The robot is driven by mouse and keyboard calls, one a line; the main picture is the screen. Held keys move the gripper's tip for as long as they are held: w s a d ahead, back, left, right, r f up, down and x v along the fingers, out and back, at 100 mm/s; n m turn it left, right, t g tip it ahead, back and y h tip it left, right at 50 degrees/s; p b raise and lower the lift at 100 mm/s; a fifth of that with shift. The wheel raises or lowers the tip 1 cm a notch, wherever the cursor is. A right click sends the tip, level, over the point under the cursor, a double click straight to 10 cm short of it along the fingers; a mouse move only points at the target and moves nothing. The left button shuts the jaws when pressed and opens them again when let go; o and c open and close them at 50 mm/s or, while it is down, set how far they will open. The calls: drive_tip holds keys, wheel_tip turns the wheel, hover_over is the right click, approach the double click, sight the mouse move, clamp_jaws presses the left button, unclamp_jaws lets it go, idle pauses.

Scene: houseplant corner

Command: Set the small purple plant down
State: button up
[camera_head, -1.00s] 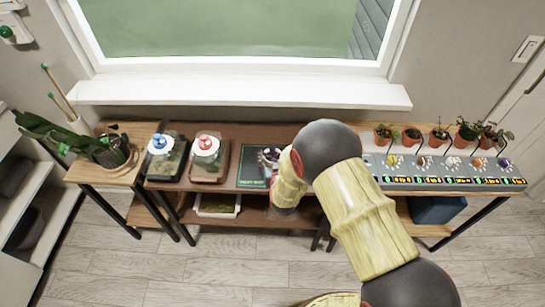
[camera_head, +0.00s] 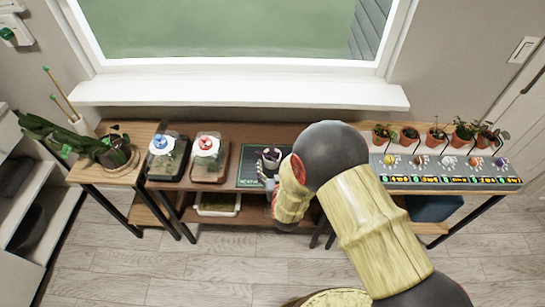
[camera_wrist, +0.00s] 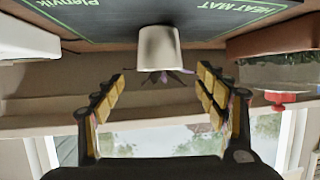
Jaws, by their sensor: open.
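The small purple plant (camera_head: 271,154) stands in a white pot on the dark green heat mat (camera_head: 247,167), at the middle of the brown table. In the wrist view, which is upside down, the white pot (camera_wrist: 159,47) rests on the mat (camera_wrist: 95,15) with dark purple leaves (camera_wrist: 165,76) showing at its rim. My gripper (camera_wrist: 160,80) is open, its yellow-padded fingers spread wide to either side of the plant and apart from the pot. In the head view my gripper (camera_head: 268,184) is at the table's front, just before the plant, partly hidden by my arm.
Two clear boxes, with a blue knob (camera_head: 161,141) and a red knob (camera_head: 206,143), stand left of the mat. Several terracotta pots (camera_head: 433,137) line the right shelf behind a labelled grey strip (camera_head: 450,176). A cactus pot (camera_head: 117,153) stands at the far left.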

drive_tip(key=a+v, duration=0.1)
drive_tip(key=v, duration=0.4)
drive_tip(key=d+r+g, duration=0.2)
drive_tip(key=d+r, duration=0.1)
drive_tip(key=r, duration=0.7)
drive_tip(key=d+r+g, duration=0.2)
drive_tip(key=d+r, duration=0.1)
drive_tip(key=r, duration=0.6)
drive_tip(key=s+d+r+g, duration=0.1)
drive_tip(key=s+d+r, duration=0.3)
drive_tip(key=s, duration=0.5)
drive_tip(key=s+d+r+m+g+h, duration=0.1)
drive_tip(key=s+d+r, duration=0.3)
drive_tip(key=s, duration=0.5)
drive_tip(key=s+d+r+g+h, duration=0.1)
drive_tip(key=s+d+r, duration=0.3)
drive_tip(key=s, duration=0.5)
drive_tip(key=shift+s+d+r+m+g+p, duration=0.3)
drive_tip(key=shift+r+g+p, duration=0.1)
drive_tip(key=shift+g, duration=0.2)
